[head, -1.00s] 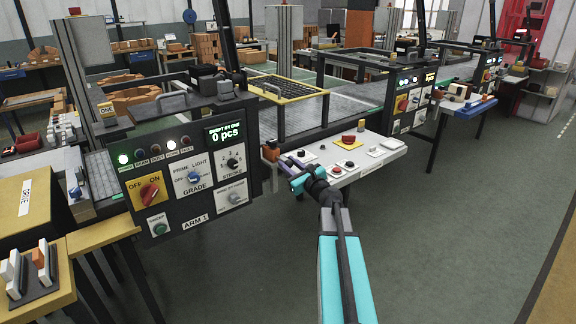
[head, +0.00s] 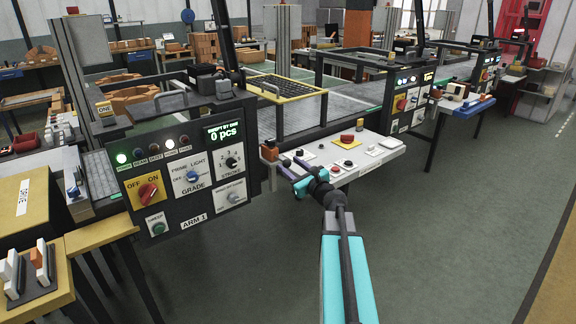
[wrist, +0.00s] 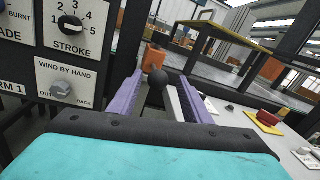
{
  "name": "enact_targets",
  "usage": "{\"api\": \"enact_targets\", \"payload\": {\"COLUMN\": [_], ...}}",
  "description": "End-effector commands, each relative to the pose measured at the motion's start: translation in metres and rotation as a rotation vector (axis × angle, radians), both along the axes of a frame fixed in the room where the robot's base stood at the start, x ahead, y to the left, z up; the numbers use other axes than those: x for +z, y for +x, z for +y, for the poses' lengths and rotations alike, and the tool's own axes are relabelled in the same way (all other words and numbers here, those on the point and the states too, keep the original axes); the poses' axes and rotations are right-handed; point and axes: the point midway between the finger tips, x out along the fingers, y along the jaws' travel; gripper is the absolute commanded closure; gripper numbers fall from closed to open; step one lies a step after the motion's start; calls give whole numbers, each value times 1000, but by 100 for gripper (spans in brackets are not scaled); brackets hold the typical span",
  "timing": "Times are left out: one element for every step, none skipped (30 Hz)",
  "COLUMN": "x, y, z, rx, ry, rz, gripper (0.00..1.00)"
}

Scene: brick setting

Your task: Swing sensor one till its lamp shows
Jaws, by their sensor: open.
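The ARM 1 panel (head: 185,170) has a row of small lamps, with the green one at left and a whitish one lit. My gripper (head: 288,164) is over the left end of the white control table. In the wrist view my gripper (wrist: 164,82) is open, its two purple fingers on either side of a black ball knob (wrist: 157,90). Whether they touch it I cannot tell.
An orange block (wrist: 155,57) stands just beyond the knob. The white control table (head: 340,178) carries a red button on a yellow base (head: 347,139). Several machine panels stand at right. The green floor (head: 440,240) in front is clear.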

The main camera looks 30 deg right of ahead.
Motion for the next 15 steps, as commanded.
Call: {"api": "enact_targets", "payload": {"x": [0, 0, 0, 0, 0, 0, 0, 0, 0, 0, 0, 0, 0, 0, 0], "y": [-8, -11, -16, -20, -23, -28, -31, -34, -39, -42, -46, -51, -54, -58, -62], "z": [2, 2, 2, 2, 2, 2, 2, 2, 3, 3, 3, 3, 3, 3, 3], "rx": [0, 0, 0, 0, 0, -1, -1, 0, 0, 1, 1, 0, 0, 0, 0], "ry": [0, 0, 0, 0, 0, 0, 0, 0, 0, -1, 0, 0, 0, 0, 0], "rz": [0, 0, 0, 0, 0, 0, 0, 0, 0, 0, 0, 0, 0, 0, 0], "gripper": [56, 56, 56, 56, 56, 56, 56, 56, 56, 56, 56, 56, 56, 56, 56]}}
